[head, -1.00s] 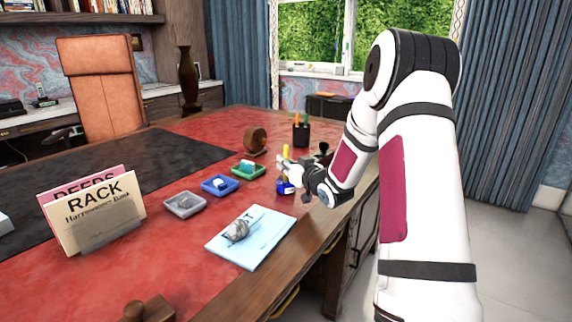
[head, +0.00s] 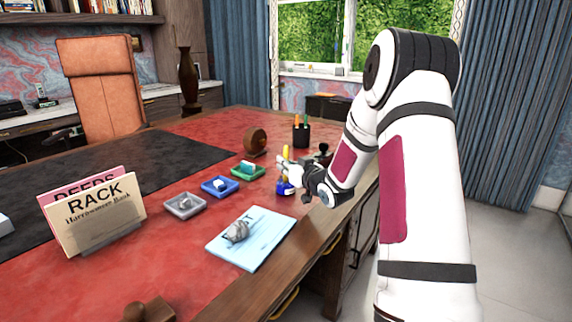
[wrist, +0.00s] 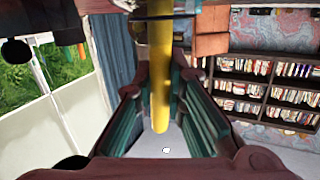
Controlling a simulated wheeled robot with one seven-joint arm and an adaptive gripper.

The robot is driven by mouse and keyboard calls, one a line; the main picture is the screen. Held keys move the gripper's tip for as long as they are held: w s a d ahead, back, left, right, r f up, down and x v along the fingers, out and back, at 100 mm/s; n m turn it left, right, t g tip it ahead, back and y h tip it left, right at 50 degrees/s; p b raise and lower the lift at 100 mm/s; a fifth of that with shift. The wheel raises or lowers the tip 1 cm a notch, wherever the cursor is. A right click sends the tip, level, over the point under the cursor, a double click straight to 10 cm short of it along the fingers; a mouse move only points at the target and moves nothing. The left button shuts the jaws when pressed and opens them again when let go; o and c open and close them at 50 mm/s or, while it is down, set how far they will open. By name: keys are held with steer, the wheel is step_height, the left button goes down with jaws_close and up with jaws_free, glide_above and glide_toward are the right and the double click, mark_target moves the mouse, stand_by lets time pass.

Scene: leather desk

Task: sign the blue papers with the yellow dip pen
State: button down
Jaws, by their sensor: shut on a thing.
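The yellow dip pen (head: 286,151) stands roughly upright in my gripper (head: 284,168). In the wrist view the yellow shaft (wrist: 160,85) runs between the two fingers of my gripper (wrist: 165,140), which are shut on it. The pen's lower end is hidden in the head view. A blue ink bottle (head: 284,188) is right below the gripper; I cannot tell whether the nib is in it. The light blue papers (head: 268,238) lie near the desk's right edge, nearer the camera than my gripper. A grey stone-like lump (head: 237,231) sits on their left part.
Grey (head: 186,207), blue (head: 229,188) and green (head: 236,174) trays stand left of the gripper. A black pen cup (head: 301,136), a wooden round item (head: 255,140) and a dark stamp-like item (head: 323,150) stand behind. A rack of folders (head: 95,215) is at left.

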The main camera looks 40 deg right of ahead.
steer(key=shift+r+p, duration=1.9)
steer(key=shift+r, duration=1.45)
